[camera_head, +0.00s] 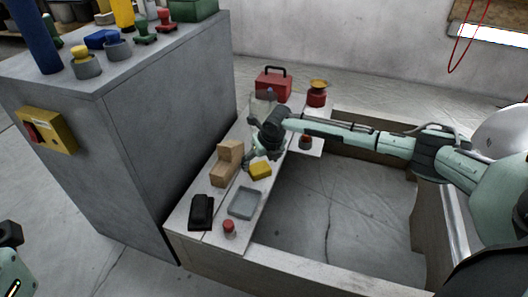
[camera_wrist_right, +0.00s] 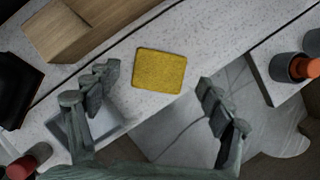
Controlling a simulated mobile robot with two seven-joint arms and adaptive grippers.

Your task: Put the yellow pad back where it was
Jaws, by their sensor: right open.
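The yellow pad (camera_head: 260,170) lies flat on the light bench top, beside the wooden blocks and near the bench's inner edge. In the right wrist view the pad (camera_wrist_right: 160,70) shows whole, in the gap between the fingers and beyond them. My right gripper (camera_head: 258,157) is just above and behind the pad, pointing down. Its fingers (camera_wrist_right: 156,82) are spread apart with nothing between them. Part of my left arm shows at the lower left of the head view, but its gripper does not.
Wooden blocks (camera_head: 224,169), a black object (camera_head: 201,211), a grey tray (camera_head: 232,212) and a red-capped item (camera_head: 229,229) stand nearby. A red toolbox (camera_head: 273,84) and a red-and-yellow item (camera_head: 317,94) are farther back. A tall grey cabinet (camera_head: 170,120) borders the bench's left.

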